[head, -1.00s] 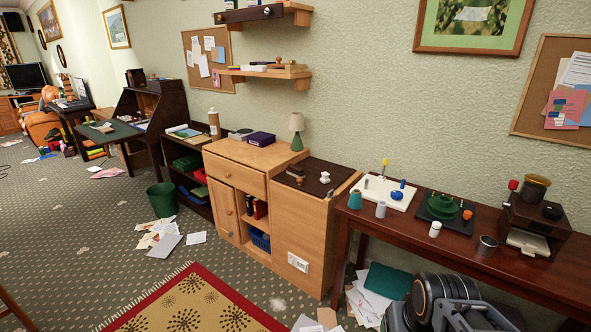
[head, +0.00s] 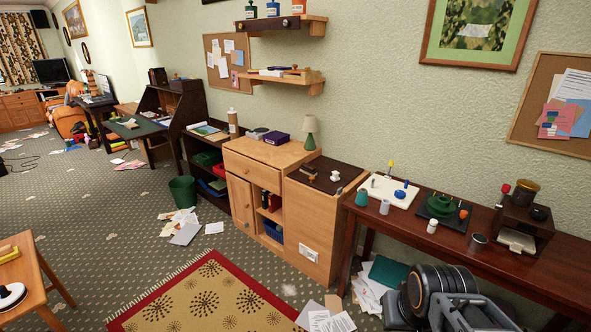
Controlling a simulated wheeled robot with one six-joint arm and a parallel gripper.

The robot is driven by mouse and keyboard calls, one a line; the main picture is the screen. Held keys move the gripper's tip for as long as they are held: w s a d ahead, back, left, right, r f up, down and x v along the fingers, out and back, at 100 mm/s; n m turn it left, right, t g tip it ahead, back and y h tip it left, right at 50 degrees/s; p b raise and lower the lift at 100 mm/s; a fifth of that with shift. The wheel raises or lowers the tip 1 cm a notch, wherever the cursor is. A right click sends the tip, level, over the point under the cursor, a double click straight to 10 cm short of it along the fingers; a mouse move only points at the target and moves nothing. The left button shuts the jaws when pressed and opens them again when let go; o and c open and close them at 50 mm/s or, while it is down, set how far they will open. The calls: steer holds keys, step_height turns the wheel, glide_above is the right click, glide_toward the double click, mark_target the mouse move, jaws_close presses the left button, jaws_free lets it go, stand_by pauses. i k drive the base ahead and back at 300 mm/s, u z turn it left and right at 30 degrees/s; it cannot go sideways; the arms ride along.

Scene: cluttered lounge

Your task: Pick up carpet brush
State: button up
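I cannot single out a carpet brush with certainty. At the left edge, a wooden stool or small table (head: 42,270) bears a yellow-topped item (head: 9,254) and a rounded white-and-dark item (head: 12,296). Both are partly cut off by the frame, and I cannot tell whether either is the brush. Part of my own arm, dark and grey, shows at the bottom right. My gripper's fingertips do not show.
A red-bordered rug (head: 205,300) lies on the patterned carpet. A light wood cabinet (head: 310,215) and a dark red-brown desk (head: 480,250) line the wall. Loose papers and a green bin (head: 182,191) are on the floor. Open carpet lies at the left.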

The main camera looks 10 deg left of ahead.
mark_target(307, 169)
steer(key=u, duration=0.65)
steer(key=i, duration=1.25)
steer(key=u, duration=0.3)
steer(key=i, duration=1.8)
steer(key=z, duration=0.6)
